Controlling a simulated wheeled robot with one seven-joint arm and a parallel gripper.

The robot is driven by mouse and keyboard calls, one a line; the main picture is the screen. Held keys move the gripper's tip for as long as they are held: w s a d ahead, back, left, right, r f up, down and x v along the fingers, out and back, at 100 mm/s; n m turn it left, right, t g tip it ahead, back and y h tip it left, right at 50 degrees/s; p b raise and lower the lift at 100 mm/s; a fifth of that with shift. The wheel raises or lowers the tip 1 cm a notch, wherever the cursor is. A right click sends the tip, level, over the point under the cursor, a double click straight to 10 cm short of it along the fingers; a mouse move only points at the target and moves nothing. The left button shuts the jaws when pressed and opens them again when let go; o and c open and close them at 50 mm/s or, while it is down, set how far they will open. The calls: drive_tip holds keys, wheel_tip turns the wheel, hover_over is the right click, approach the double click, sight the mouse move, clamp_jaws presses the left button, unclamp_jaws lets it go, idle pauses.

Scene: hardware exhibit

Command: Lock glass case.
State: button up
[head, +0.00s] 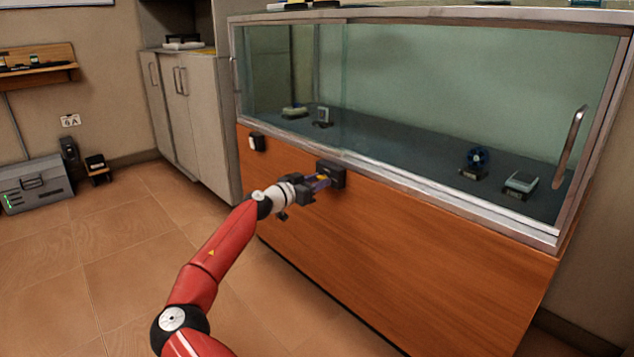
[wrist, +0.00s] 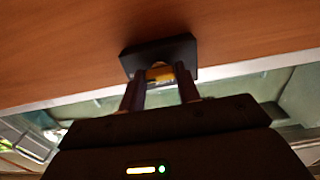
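The glass case (head: 480,205) has a metal frame, sliding glass panes and a wooden lower front; its panes look closed. A black lock block (head: 331,173) sits on the wooden front just under the metal rail; it also shows in the wrist view (wrist: 160,52). My gripper (head: 320,184) is right at this block. In the wrist view, my two dark fingers (wrist: 160,82) stand on either side of a small yellow piece (wrist: 160,73) at the block's face, and appear closed on it. Whether the piece is part of the block or a key in it is hidden.
A metal handle (head: 571,146) stands on the case's right side. A small white-and-black device (head: 257,142) is on the wooden front at left. Small exhibits, such as a blue wheel (head: 477,160), stand inside. Grey cabinets (head: 188,110) adjoin the left.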

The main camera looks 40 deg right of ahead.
drive_tip(key=shift+c, duration=1)
drive_tip(key=shift+n, duration=0.3)
drive_tip(key=n, duration=1.2)
drive_tip(key=shift+n+b, duration=0.35)
drive_tip(key=shift+n, duration=0.05)
drive_tip(key=n+p, duration=0.1)
drive_tip(key=n, duration=0.3)
drive_tip(key=shift+n+p, duration=0.3)
